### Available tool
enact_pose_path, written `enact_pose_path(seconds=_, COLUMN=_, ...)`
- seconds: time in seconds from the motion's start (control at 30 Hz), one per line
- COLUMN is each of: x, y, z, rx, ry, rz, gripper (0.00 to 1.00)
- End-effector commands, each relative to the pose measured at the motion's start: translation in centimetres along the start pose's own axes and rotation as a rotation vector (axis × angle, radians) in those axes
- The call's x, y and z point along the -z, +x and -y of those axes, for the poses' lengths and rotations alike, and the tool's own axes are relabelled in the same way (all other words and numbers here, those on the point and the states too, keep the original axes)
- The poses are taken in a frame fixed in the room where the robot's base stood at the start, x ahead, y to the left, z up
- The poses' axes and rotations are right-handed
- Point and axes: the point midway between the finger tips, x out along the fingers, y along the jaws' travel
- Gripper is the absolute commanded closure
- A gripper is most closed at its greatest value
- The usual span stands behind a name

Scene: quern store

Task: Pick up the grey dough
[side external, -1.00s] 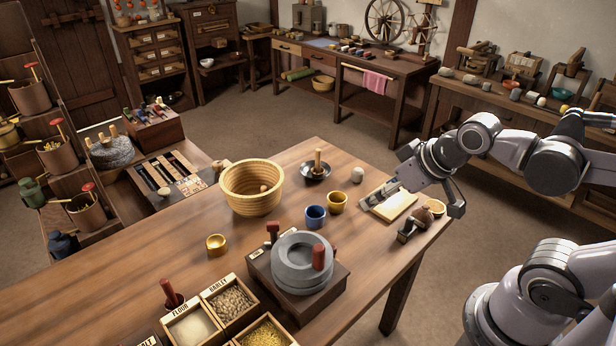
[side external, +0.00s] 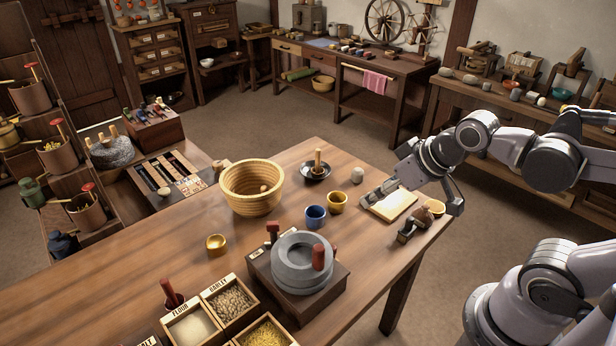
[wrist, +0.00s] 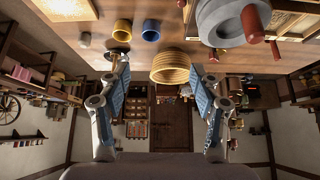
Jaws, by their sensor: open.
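The grey dough (side external: 357,175) is a small pale grey lump on the table, near its far right edge, right of the dark dish. It also shows in the wrist view (wrist: 85,40) at upper left, outside the space between the fingers. My gripper (side external: 411,200) is open and empty, over the pale board at the table's right end. It is to the right of the dough and apart from it. In the wrist view, both fingers (wrist: 158,77) are spread wide with nothing between them.
Near the dough are a dark dish (side external: 316,171) with an upright peg, a yellow cup (side external: 337,203) and a blue cup (side external: 316,217). A pale board (side external: 393,206) lies under my gripper. A ribbed bowl (side external: 251,190) and a stone quern (side external: 300,262) stand farther left.

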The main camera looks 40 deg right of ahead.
Motion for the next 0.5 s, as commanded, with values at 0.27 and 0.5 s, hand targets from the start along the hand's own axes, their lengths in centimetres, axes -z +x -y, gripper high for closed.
enact_pose_path(seconds=0.27, x=4.7, y=1.7, z=-2.9, rx=-0.061, ry=0.109, rz=0.042, gripper=0.36)
enact_pose_path(seconds=0.5, x=8.8, y=5.1, z=-6.7, rx=-0.127, ry=0.229, rz=0.088, gripper=0.36)
